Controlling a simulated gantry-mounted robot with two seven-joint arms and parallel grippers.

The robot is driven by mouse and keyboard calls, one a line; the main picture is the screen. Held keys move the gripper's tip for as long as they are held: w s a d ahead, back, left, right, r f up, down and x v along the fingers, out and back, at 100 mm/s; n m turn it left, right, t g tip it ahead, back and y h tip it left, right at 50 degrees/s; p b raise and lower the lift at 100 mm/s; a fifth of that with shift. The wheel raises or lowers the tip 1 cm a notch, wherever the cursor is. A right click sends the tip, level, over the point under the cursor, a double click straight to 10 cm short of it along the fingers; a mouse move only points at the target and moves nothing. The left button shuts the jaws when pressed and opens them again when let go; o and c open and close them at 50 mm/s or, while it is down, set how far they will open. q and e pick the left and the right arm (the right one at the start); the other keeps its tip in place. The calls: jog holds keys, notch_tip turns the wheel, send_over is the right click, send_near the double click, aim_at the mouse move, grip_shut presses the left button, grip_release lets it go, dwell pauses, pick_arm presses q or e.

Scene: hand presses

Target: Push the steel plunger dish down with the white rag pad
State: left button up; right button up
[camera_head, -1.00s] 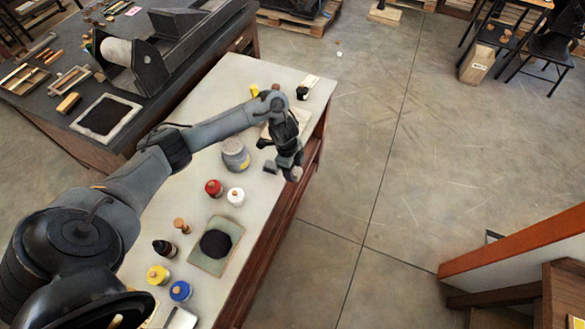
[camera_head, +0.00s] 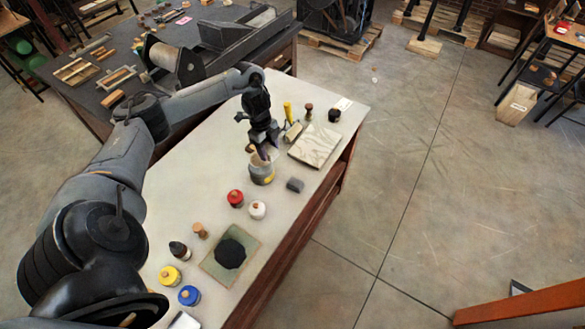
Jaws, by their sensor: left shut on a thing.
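The plunger can with the steel dish top (camera_head: 262,175) stands upright on the pale bench top. It is a grey cylinder with a yellow mark low on its side. My left gripper (camera_head: 264,150) points down right over the can, shut on a small pale pad (camera_head: 257,158), which I take to be the white rag pad. The pad and fingers cover most of the dish. I cannot tell whether the pad touches the dish or how far down the dish is. My right gripper is out of view.
A grey block (camera_head: 295,184) lies right of the can. Red (camera_head: 235,198) and white (camera_head: 257,210) jars stand in front. A wooden board (camera_head: 314,146) lies behind right, near a yellow-handled tool (camera_head: 288,111). A slab with a black ink patch (camera_head: 230,253) lies nearer.

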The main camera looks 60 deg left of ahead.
aim_at(259, 159)
pick_arm(q)
jog(key=shift+n, duration=0.3)
jog(key=a+b, duration=0.1)
jog(key=s+a+f+b, duration=0.1)
jog(key=a, duration=0.1)
jog(key=s+a+f+b, duration=0.1)
jog(key=shift+s+a+f+b, duration=0.1)
jog(key=shift+a+f+b, duration=0.05)
jog(key=shift+b, duration=0.25)
notch_tip(259, 159, down, 2)
jog(key=shift+f+b, duration=0.1)
jog(key=shift+b, duration=0.9)
jog(key=shift+f, duration=0.15)
jog(key=shift+f, duration=0.45)
jog(key=shift+f+b, duration=0.45)
jog(key=shift+f, duration=0.05)
dwell(1.1)
